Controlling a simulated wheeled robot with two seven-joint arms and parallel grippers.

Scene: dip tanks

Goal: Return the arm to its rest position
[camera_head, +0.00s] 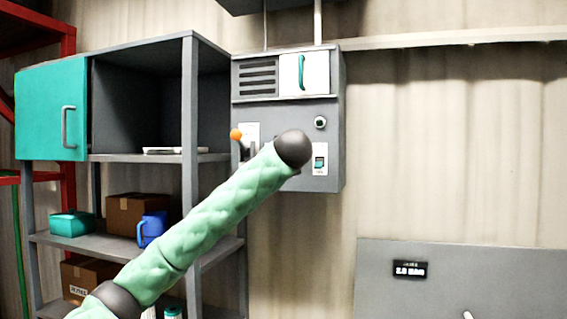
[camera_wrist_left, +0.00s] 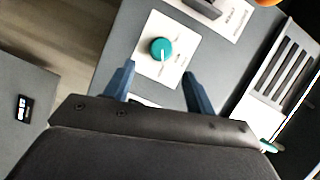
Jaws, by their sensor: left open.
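My left arm (camera_head: 205,222) reaches up from the lower left across the head view, with its dark wrist end in front of the grey wall control box (camera_head: 333,92). The gripper itself is hidden there. In the left wrist view my left gripper (camera_wrist_left: 159,72) is open and empty, its two blue fingers apart. A round teal knob (camera_wrist_left: 161,49) on a white plate shows between and beyond the fingertips. I cannot tell the distance to it. My right gripper is not in view.
The box carries an orange-tipped lever (camera_head: 236,134), a round button (camera_head: 320,122), a teal switch (camera_head: 319,162) and a white door (camera_head: 304,74). A grey shelf unit (camera_head: 188,110) with a blue mug (camera_head: 152,229) stands left. A grey panel (camera_head: 470,285) with a small display (camera_head: 410,269) is lower right.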

